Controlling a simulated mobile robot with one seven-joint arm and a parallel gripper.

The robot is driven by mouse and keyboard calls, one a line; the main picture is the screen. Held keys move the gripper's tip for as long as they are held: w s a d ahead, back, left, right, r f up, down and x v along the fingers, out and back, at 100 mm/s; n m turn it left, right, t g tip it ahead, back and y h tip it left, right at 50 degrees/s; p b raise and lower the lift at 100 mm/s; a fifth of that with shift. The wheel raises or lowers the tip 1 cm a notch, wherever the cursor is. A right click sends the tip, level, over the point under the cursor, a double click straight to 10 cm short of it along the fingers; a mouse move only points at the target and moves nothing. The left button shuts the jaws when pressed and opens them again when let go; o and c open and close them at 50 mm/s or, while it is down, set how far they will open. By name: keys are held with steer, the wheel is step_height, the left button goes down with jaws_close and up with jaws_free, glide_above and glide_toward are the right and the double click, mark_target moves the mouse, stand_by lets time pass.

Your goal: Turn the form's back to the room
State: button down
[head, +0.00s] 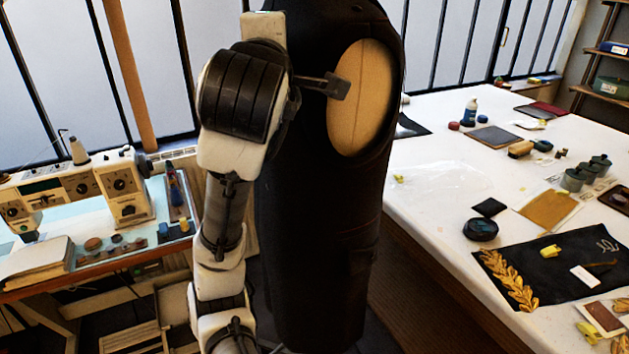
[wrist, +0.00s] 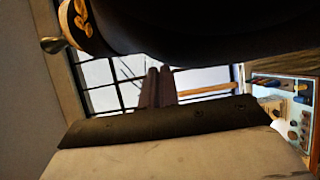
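The dress form (head: 320,215) wears a long black garment and stands upright in the middle of the head view, its top cut off. A tan oval armhole plate (head: 362,97) shows on its side, turned toward me. A pocket flap shows low on its right. My gripper (head: 338,86) reaches in from the left at the plate's near edge; I cannot tell whether it touches. In the wrist view its two dark fingers (wrist: 158,86) lie close together with nothing seen between them. Black cloth (wrist: 190,30) with gold embroidery (wrist: 80,18) and a metal knob (wrist: 53,44) fills the top there.
A white-covered table (head: 430,130) stands close on the right, with a black gold-leaf piece (head: 545,265), jars and swatches. A sewing machine (head: 125,190) and work table stand on the left. Barred windows are behind. A narrow floor gap separates form and right table.

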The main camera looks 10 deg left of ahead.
mark_target(398, 46)
steer(key=shift+w+d, duration=0.15)
steer(key=d+y, duration=0.1)
steer(key=d, duration=0.1)
steer(key=d+n+y, duration=0.1)
steer(key=d, duration=0.1)
steer(key=d+n+y, duration=0.1)
steer(key=d, duration=0.1)
steer(key=shift+w+f+g, duration=0.2)
steer(key=shift+f+g, duration=0.05)
steer(key=shift+g, duration=0.15)
steer(key=shift+a, duration=0.1)
steer(key=d, duration=0.2)
steer(key=w+d, duration=0.1)
steer(key=d, duration=0.3)
steer(key=shift+w+f+b, duration=0.2)
steer(key=shift+w+b, duration=0.2)
steer(key=shift+r, duration=0.1)
steer(key=shift+s, duration=0.1)
steer(key=w+d, duration=0.1)
steer(key=d, duration=0.1)
steer(key=w+d, duration=0.1)
steer(key=d, duration=0.1)
steer(key=w+d, duration=0.1)
steer(key=shift+w+d+r, duration=0.3)
steer(key=shift+w+d, duration=0.05)
steer(key=shift+d, duration=0.05)
